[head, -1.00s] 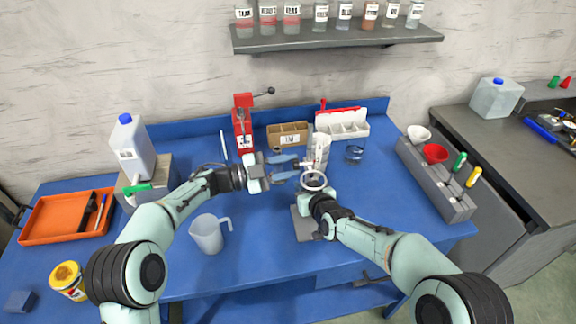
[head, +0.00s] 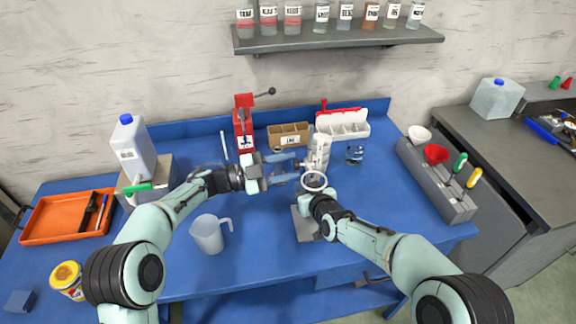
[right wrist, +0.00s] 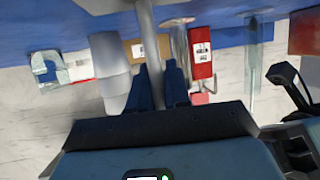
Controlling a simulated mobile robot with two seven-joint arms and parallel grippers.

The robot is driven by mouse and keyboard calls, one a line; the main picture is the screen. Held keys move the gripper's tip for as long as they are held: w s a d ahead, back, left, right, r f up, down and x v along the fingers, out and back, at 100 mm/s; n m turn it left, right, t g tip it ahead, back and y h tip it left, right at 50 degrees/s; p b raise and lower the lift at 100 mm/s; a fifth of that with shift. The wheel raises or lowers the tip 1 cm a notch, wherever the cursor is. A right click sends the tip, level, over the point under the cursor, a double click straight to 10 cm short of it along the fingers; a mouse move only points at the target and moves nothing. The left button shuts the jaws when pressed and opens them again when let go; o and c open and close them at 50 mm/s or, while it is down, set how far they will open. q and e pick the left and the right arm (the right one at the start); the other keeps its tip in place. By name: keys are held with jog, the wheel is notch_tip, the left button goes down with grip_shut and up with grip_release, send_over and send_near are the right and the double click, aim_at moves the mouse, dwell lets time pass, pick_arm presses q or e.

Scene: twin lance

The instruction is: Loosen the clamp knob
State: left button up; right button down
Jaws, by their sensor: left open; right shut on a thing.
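A grey stand base (head: 304,224) sits on the blue bench near the middle front. My right gripper (right wrist: 158,85) is shut on a grey rod (right wrist: 149,40) in the right wrist view. Its fingers are hidden in the head view.
A clear jug (head: 209,234) stands below my left forearm. A grey tool block (head: 436,185) is at right.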

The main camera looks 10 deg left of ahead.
pick_arm(q)
jog(key=v, duration=0.7)
pick_arm(e)
jog(key=c, duration=1)
grip_release()
